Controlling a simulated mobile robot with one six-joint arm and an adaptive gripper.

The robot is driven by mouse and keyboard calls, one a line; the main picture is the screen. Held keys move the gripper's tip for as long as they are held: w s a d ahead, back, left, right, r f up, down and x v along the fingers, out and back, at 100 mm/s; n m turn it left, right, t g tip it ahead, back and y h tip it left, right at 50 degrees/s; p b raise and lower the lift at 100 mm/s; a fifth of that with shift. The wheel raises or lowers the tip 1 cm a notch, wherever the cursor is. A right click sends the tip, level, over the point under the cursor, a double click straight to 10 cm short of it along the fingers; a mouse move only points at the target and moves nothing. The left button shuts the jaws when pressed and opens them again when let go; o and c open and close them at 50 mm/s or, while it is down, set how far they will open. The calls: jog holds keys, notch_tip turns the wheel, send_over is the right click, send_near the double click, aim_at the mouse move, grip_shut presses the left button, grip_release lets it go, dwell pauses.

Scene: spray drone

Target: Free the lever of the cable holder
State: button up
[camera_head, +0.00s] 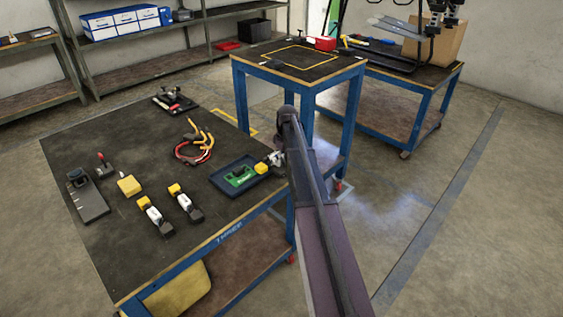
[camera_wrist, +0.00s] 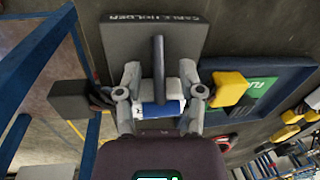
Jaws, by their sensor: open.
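The cable holder is a dark grey plate (camera_wrist: 115,48) with the printed words CABLE HOLDER, in the wrist view. Its lever (camera_wrist: 158,55) is a dark bar standing out along the middle of the plate. A blue and white part (camera_wrist: 165,108) lies at the lever's lower end. My gripper (camera_wrist: 159,74) is open, with one finger on each side of the lever; I cannot tell whether either finger touches it. A yellow connector (camera_wrist: 230,88) is right of the fingers, and a black block (camera_wrist: 72,100) is left. In the head view my arm hides most of the holder.
A blue tray (camera_head: 224,184) with a green board lies beside my gripper on the dark-topped workbench (camera_head: 115,240). Red and yellow cables (camera_head: 192,152), yellow-and-white connectors (camera_head: 152,212) and a black stand (camera_head: 88,198) are farther left. A second blue table (camera_head: 285,75) stands behind.

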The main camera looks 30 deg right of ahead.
grip_shut()
jog(key=shift+a, duration=0.2)
jog(key=shift+d, duration=0.15)
